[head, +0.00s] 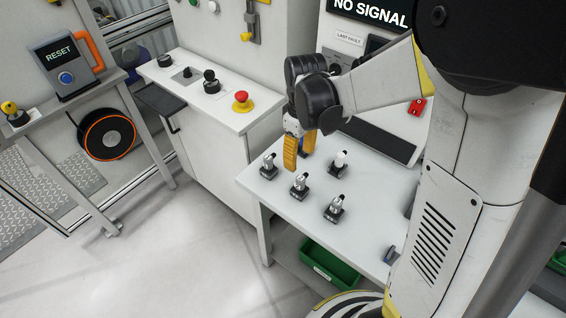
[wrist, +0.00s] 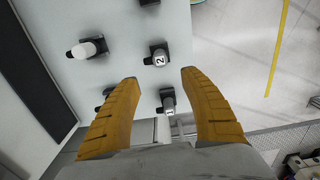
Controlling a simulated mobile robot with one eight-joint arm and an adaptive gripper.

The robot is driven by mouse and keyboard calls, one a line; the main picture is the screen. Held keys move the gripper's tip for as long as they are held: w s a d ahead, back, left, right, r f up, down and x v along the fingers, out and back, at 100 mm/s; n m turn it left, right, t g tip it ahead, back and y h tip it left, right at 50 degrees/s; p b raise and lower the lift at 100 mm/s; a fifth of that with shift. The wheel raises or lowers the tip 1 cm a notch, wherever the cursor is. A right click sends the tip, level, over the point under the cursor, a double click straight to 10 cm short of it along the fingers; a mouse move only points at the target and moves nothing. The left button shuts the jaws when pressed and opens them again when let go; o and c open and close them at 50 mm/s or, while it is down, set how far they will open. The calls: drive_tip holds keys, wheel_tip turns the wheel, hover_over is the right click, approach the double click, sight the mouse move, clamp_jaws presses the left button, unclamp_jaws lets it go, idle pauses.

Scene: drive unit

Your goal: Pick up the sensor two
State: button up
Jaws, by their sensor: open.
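Sensor two (wrist: 158,60) is a small dark-based unit with a pale cap marked "2", standing on the white table (wrist: 120,20). In the head view it appears to be the middle unit (head: 299,187) of the front row. My gripper (wrist: 160,76) is open and empty, its yellow fingers apart; in the wrist view sensor two lies just beyond the gap between the fingertips. In the head view my gripper (head: 292,154) hangs over the table's left part, behind the front row. The sensor marked "1" (wrist: 168,102) shows between the fingers.
Another similar unit (head: 335,209) stands right of sensor two, and a white-topped one (head: 338,163) behind it. A further unit (wrist: 105,93) is partly hidden by the left finger in the wrist view. A green bin (head: 328,266) sits below the tabletop. Open floor lies in front.

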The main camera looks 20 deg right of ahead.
sight(301, 178)
drive_tip(key=f+b, duration=0.1)
drive_tip(key=f, duration=0.2)
drive_tip(key=f+b, duration=0.1)
drive_tip(key=f, duration=0.2)
drive_tip(key=s+f+b, duration=0.1)
drive_tip(key=f, duration=0.2)
drive_tip(key=shift+d+f, duration=0.25)
drive_tip(key=shift+f, duration=0.15)
clamp_jaws()
